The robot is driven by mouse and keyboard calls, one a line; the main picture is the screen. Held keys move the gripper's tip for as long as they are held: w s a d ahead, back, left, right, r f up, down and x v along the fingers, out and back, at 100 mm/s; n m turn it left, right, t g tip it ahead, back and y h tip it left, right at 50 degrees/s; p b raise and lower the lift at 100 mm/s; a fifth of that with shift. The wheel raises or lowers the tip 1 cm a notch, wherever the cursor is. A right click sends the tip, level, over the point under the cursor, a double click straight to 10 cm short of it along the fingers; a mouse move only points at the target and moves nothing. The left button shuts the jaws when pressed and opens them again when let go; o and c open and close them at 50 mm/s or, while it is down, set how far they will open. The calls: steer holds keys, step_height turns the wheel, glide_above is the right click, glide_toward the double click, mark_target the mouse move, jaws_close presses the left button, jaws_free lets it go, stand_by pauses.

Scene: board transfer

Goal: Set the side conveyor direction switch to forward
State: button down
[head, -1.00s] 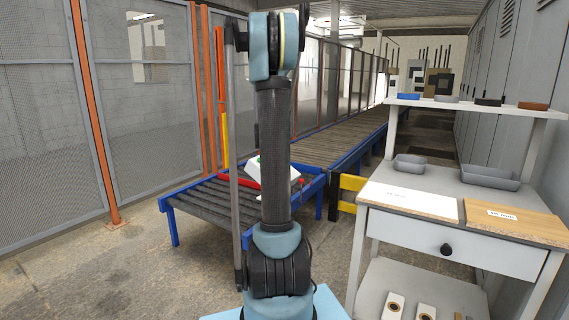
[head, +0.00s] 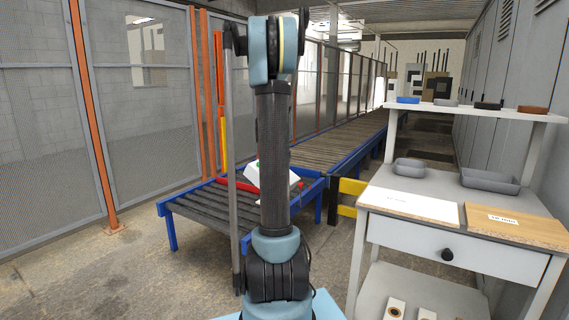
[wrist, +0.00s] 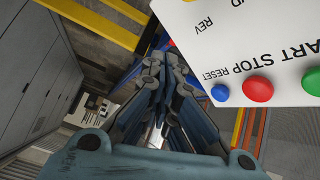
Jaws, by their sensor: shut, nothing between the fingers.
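The white control box (head: 284,178) stands by the near conveyor in the head view, partly hidden behind my arm. In the wrist view its white panel (wrist: 270,45) fills the upper right, with upside-down lettering. A REV label and part of another label show near its top left; the direction switch itself is not visible. Blue (wrist: 220,92), red (wrist: 258,89) and green (wrist: 313,80) buttons sit along its lower edge. My gripper (wrist: 163,65) is shut and empty, to the left of the panel and apart from it in the picture. Its fingers are hidden in the head view.
The roller conveyor (head: 210,212) with blue rails runs away behind my arm. Mesh fencing (head: 140,100) with orange posts lines the left. A grey workbench (head: 455,237) with trays and boards stands at the right. Open floor (head: 110,270) lies at front left.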

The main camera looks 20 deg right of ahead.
steer(key=a+v, duration=0.1)
steer(key=v, duration=0.8)
steer(key=shift+a+f, duration=0.2)
steer(key=shift+s, duration=0.1)
